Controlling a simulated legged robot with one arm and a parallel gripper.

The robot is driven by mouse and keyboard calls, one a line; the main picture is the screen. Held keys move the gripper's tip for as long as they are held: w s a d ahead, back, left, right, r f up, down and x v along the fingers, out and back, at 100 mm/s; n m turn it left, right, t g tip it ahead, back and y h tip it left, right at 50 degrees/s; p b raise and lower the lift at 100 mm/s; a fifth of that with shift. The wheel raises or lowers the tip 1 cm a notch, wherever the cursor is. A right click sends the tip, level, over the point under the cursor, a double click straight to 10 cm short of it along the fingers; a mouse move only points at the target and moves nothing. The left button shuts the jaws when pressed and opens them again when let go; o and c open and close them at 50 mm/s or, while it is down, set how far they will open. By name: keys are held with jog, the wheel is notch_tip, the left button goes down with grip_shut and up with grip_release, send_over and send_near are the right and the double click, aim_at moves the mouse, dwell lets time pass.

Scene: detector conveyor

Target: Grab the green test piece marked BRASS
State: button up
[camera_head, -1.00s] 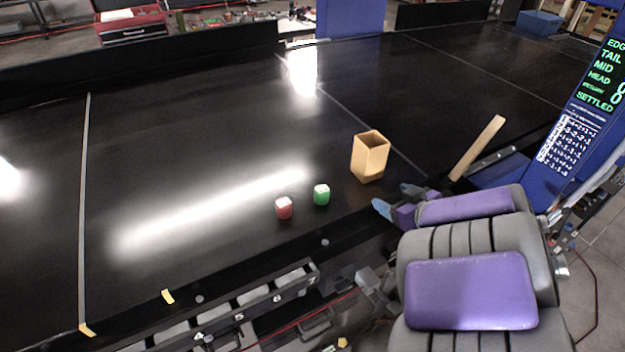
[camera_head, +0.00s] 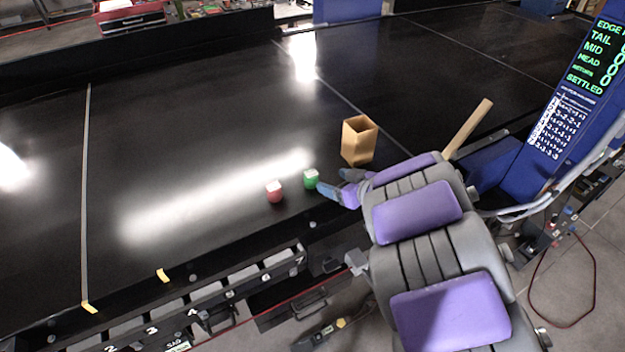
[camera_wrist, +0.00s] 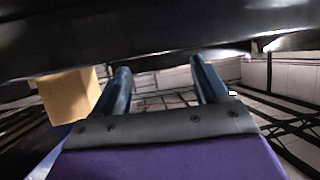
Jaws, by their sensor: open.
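The green test piece (camera_head: 311,180), a small block with a white top, stands on the black conveyor belt in the head view. Any lettering on it is too small to read. A red piece (camera_head: 274,191) with a white top stands just left of it. My gripper (camera_head: 337,183) is open and empty, close to the right of the green piece and apparently apart from it. In the wrist view both blue fingers of my gripper (camera_wrist: 162,85) are spread with nothing between them. The green piece does not show in the wrist view.
An open tan box (camera_head: 357,143) stands on the belt (camera_head: 200,120) behind my gripper; it also shows left in the wrist view (camera_wrist: 68,97). A wooden bar (camera_head: 468,128) lies right, near a blue display post (camera_head: 575,100). The belt left of the red piece is clear.

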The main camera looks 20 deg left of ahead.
aim_at(316, 177)
jog(key=shift+d, duration=0.1)
jog(key=a+f, duration=0.1)
jog(key=a, duration=0.1)
jog(key=w+a+f, duration=0.1)
jog(key=a, duration=0.2)
jog(key=w+a+f, duration=0.1)
jog(key=a, duration=0.2)
jog(key=shift+a+f, duration=0.25)
jog(key=shift+f, duration=0.05)
jog(key=d, duration=0.3)
jog(key=shift+w+d+r, duration=0.25)
jog(key=shift+w+d, duration=0.15)
jog(key=shift+c, duration=0.9)
jog(key=a, duration=0.2)
jog(key=shift+s+a+f, duration=0.2)
jog(key=shift+a, duration=0.15)
jog(key=c, duration=0.4)
jog(key=shift+c, duration=1)
jog(key=shift+w+d+r, duration=0.1)
jog(key=shift+d, duration=0.2)
jog(key=c, duration=0.4)
